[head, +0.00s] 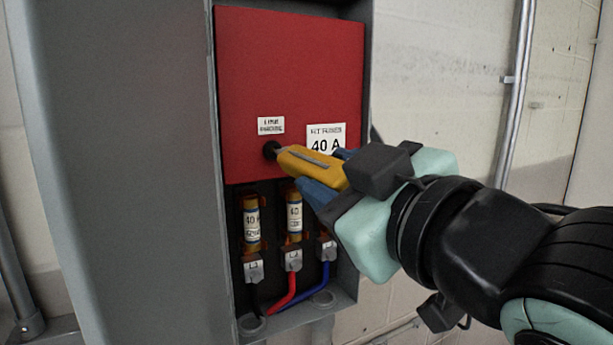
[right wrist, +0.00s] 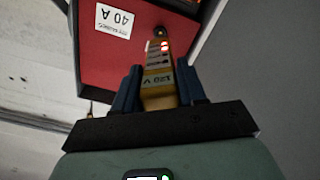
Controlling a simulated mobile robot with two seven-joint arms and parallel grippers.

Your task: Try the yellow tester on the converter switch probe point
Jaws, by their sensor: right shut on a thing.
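My right gripper (head: 330,180) is shut on the yellow tester (head: 312,167), and its blue fingers lie on both sides of it. The tester's tip is at a black round probe point (head: 270,150) in the red panel, below a small white label whose text is hard to read. Whether the tip touches inside is hidden. In the right wrist view, the tester (right wrist: 159,88) is marked 120 V and shows glowing red lights near its tip, between the fingers of the gripper (right wrist: 160,85). My left gripper is not in view.
The red panel (head: 290,70) sits in a grey cabinet (head: 120,170) with its door or side at left. Below it are fuses (head: 252,222) marked 40 A, terminals, and black, red and blue wires (head: 300,296). A conduit (head: 515,90) runs along the wall at right.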

